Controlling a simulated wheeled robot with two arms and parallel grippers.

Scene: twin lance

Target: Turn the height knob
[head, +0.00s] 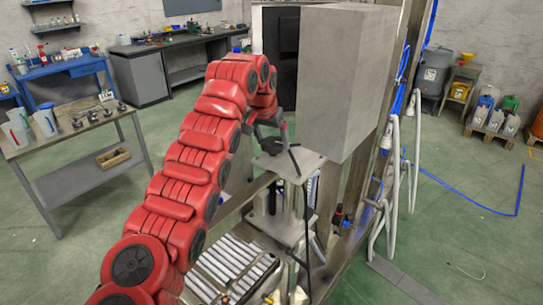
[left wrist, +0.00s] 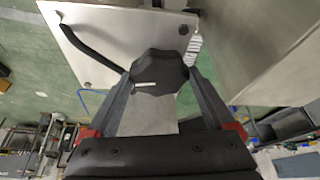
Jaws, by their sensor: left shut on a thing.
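The height knob (left wrist: 158,68) is a black lobed knob with a white pointer mark, seen in the left wrist view. It sits on a grey metal plate (left wrist: 115,35), which also shows in the head view (head: 306,160). My left gripper (left wrist: 160,82) is shut on the knob, with one finger on each side of it. In the head view, my left gripper (head: 270,143) is small and partly hidden by my red arm, over the plate. My right gripper is not in view.
A large grey box-shaped housing (head: 345,80) stands close to the right of the plate. A black cable (left wrist: 90,45) curves over the plate beside the knob. Below is a bed of metal slats (head: 235,262). A side table (head: 75,130) stands at the left.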

